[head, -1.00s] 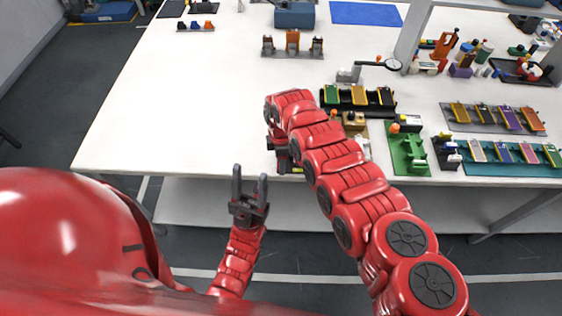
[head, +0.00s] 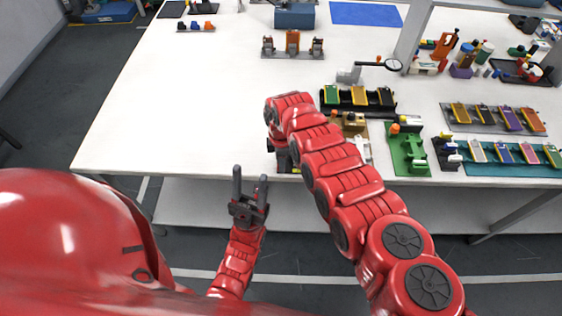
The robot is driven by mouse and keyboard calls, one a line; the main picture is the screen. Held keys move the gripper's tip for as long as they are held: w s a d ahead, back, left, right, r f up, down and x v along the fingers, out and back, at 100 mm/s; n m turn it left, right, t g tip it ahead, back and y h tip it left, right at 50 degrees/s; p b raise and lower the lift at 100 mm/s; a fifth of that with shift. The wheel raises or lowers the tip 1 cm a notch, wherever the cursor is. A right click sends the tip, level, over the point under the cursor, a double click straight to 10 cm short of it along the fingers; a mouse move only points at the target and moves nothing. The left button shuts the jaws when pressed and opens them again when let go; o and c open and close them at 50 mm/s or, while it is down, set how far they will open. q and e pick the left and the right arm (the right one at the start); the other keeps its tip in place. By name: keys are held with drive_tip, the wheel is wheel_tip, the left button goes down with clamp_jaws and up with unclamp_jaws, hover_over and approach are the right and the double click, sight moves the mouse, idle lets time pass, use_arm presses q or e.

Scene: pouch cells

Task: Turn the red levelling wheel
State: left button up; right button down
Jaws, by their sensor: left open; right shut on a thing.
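I cannot make out the red levelling wheel; my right arm covers the place at the table's front edge. My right gripper (head: 284,159) shows only in part, dark, beneath the bent end of that arm. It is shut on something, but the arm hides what. A tan and brown fixture (head: 352,125) shows partly just right of the arm. My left gripper (head: 250,178) is open and empty, fingers pointing up, in front of the table's edge and apart from everything.
A black tray (head: 345,108) of yellow and green pouch cells and a dial gauge (head: 392,65) stand behind the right arm. A green fixture (head: 412,160) and a teal rack (head: 505,168) stand to the right. The white table (head: 170,110) is clear on the left.

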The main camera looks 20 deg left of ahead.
drive_tip(key=shift+m, duration=0.4)
drive_tip(key=m+b, duration=0.1)
drive_tip(key=m, duration=0.3)
drive_tip(key=shift+w+m, duration=0.1)
drive_tip(key=shift+m, duration=0.2)
drive_tip(key=m+b, duration=0.1)
drive_tip(key=m, duration=0.2)
drive_tip(key=shift+m+b, duration=0.3)
drive_tip(key=m+b, duration=0.1)
drive_tip(key=m, duration=0.2)
drive_tip(key=shift+f+b, duration=0.1)
drive_tip(key=shift+b, duration=0.25)
drive_tip(key=shift+m+b, duration=0.8)
drive_tip(key=shift+m, duration=0.7)
drive_tip(key=c, duration=0.6)
unclamp_jaws()
